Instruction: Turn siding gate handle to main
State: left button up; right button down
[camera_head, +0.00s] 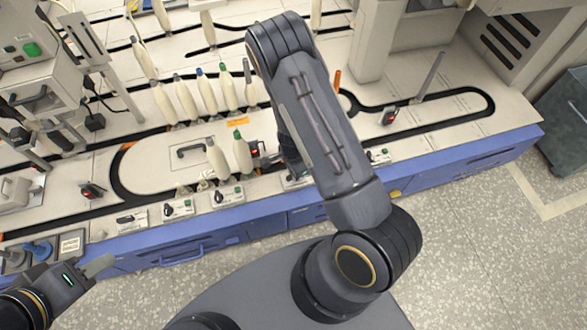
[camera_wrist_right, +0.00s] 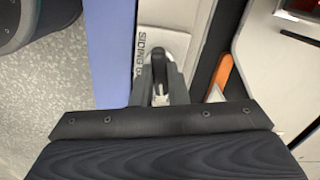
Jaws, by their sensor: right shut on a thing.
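The siding gate plate (camera_wrist_right: 143,40) is a pale panel with partly hidden "SIDING GA" lettering in the right wrist view. Its black handle (camera_wrist_right: 158,58) stands up from it. My right gripper (camera_wrist_right: 158,80) is shut on this handle, one finger on each side. The main and siding marks are not readable. In the head view my right arm covers most of this spot, and the right gripper is largely hidden behind it. My left gripper (camera_head: 98,266) hangs at the lower left, in front of the bench, away from the plates; its finger gap is unclear.
Similar small plates with black knobs (camera_head: 178,209) line the bench's front edge. Cream bobbins (camera_head: 243,154) stand upright close to the left of my right arm. An orange piece (camera_wrist_right: 222,75) lies right of the handle. Floor shows beyond the blue bench front (camera_head: 455,165).

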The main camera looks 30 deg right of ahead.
jog(key=shift+m+p, duration=0.55)
jog(key=shift+m, duration=0.95)
jog(key=c, duration=1.4)
grip_release()
jog(key=shift+c, duration=0.2)
notch_tip(320, 180, up, 8)
jog(key=p, duration=0.3)
jog(key=shift+f, duration=0.1)
